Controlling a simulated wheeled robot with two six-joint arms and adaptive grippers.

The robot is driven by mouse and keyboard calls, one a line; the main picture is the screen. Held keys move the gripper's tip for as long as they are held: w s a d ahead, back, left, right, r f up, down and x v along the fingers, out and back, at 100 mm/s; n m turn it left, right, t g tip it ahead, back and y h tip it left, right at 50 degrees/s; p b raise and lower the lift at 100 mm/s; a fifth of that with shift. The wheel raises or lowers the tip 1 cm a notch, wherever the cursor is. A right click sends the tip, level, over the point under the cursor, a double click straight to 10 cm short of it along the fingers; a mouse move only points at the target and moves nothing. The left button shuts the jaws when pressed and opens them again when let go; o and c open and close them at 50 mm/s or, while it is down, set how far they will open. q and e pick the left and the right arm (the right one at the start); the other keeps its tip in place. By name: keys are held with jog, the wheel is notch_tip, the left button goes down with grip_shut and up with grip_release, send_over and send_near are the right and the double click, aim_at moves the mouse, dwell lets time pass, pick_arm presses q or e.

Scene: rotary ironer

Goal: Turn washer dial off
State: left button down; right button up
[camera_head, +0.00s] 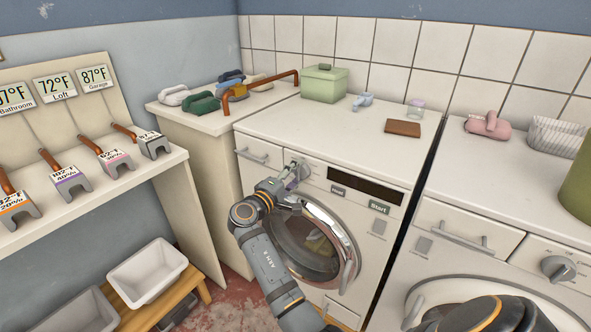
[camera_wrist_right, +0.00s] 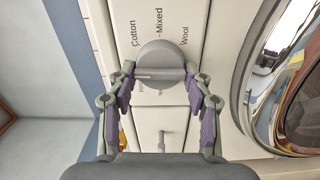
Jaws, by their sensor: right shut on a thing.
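The washer (camera_head: 300,135) is the white front-loader in the middle of the head view, with a dark display, a Start label and a round chrome-rimmed door. Its grey dial (camera_wrist_right: 161,60) shows in the right wrist view, with a raised bar across it and the labels Cotton, Mixed and Wool beside it. My right gripper (camera_head: 295,172) is at the washer's upper left front panel and mostly hides the dial in the head view. In the right wrist view its purple-padded fingers (camera_wrist_right: 160,85) are on either side of the dial, shut on it. My left gripper is not in view.
A second machine (camera_head: 475,215) with its own dial (camera_head: 559,268) stands at the right. A green box (camera_head: 324,83) and a brown block (camera_head: 403,128) lie on the washer top.

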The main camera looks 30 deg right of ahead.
jog(key=shift+n, duration=0.3)
jog(key=o, duration=1.1)
jog(key=shift+a, duration=0.1)
jog(key=shift+o, duration=0.2)
